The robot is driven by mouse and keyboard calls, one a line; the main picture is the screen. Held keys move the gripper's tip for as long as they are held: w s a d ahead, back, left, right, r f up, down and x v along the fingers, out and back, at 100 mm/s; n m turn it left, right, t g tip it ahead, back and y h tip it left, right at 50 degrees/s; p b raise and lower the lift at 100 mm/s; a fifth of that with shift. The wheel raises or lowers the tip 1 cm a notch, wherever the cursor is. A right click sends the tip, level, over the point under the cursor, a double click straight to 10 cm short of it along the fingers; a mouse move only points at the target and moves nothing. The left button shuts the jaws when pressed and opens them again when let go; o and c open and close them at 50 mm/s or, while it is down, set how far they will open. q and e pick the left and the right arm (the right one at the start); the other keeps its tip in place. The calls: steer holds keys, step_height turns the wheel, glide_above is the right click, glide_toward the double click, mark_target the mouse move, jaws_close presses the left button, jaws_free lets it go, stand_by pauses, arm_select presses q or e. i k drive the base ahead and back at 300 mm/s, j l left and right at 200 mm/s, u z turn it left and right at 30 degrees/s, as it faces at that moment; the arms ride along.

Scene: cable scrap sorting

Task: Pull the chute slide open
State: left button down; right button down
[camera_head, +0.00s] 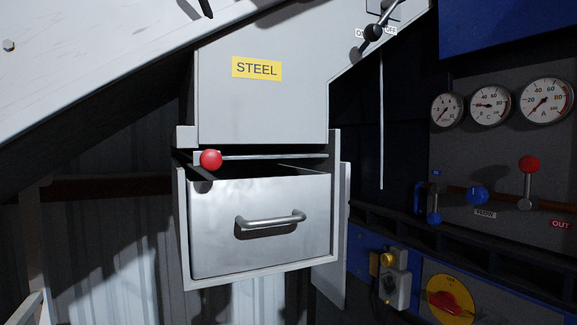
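A grey chute box (262,110) with a yellow STEEL label (257,67) fills the upper middle of the head view. Under its lower edge runs a thin flat metal slide (275,156). A red ball knob (210,159) sits at the left end of that slide. How far the slide is out is hard to tell. Neither of my grippers shows in this view.
Below the slide is a metal drawer (262,247) with a bar handle (270,221) and a dark gap above its front. At right, a dark panel carries gauges (490,104), a red-knobbed lever (529,164) and a yellow-and-red switch (450,300). A lever (374,32) is at top.

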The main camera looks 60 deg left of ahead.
mark_target(210, 160)
steer(key=u, duration=1.95)
